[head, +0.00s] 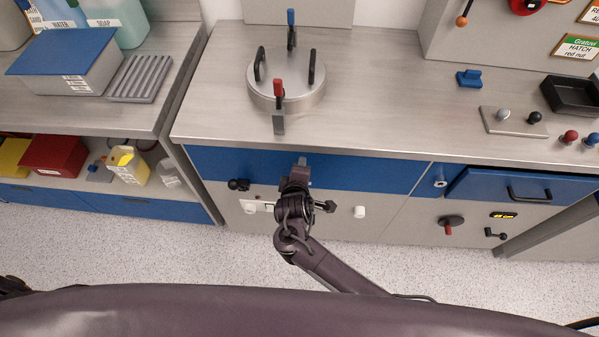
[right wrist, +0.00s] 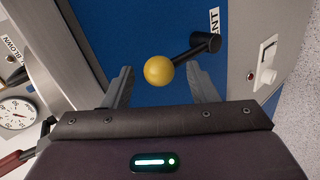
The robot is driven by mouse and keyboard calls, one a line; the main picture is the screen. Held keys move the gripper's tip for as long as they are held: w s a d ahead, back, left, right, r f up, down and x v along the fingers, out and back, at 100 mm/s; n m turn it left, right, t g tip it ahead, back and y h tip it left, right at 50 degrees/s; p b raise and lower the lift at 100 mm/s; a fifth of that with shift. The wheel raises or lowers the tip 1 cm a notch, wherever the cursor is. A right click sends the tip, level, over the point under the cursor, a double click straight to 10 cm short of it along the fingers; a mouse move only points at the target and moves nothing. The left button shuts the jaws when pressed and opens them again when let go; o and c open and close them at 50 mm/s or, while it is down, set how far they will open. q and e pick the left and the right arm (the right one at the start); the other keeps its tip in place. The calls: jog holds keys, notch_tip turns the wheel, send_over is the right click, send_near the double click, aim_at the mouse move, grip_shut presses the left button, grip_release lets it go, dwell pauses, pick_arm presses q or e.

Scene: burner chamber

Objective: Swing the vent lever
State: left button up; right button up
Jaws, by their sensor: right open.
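The vent lever (right wrist: 185,55) shows in the right wrist view as a dark rod from a black hub (right wrist: 206,42) to a yellow ball (right wrist: 158,71). It sits on a blue panel beside a partly seen label ending in "NT". My right gripper (head: 301,165) is open, and the ball shows between its two fingers in the wrist view. I cannot tell whether they touch it. My left gripper is out of view.
A white switch (right wrist: 267,76) with a red light is beside the lever. The steel counter (head: 390,90) above carries a round lid (head: 285,92) with clamps. A blue drawer (head: 520,186) is to the right. The speckled floor in front is clear.

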jog(key=v, duration=0.7)
jog(key=shift+s+r, duration=0.25)
jog(key=shift+s, duration=0.1)
jog(key=s+d+f+m+g+b, duration=0.1)
jog(key=s+d+f+m+g, duration=0.1)
jog(key=s+d+f, duration=0.5)
jog(key=s+d+f+m+g, duration=0.15)
jog(key=d+f, duration=0.25)
jog(key=f, duration=0.7)
jog(key=s+d+f+m+g+b, duration=0.1)
jog(key=s+d+f+m+g, duration=0.15)
jog(key=d+f, duration=0.5)
jog(key=s+d+f+m+g, duration=0.1)
jog(key=s+d+f+m, duration=0.1)
jog(key=s, duration=0.6)
jog(key=s+d+f+m+g, duration=0.1)
jog(key=s+d+f+m, duration=0.2)
jog(key=s+f, duration=0.4)
jog(key=s+d+f+m+g, duration=0.2)
jog(key=s+d+f, duration=0.1)
jog(key=s, duration=0.6)
jog(key=shift+s+d+f+m, duration=0.3)
jog(key=shift+f+m, duration=0.1)
jog(key=shift+f, duration=0.4)
jog(key=shift+w, duration=0.2)
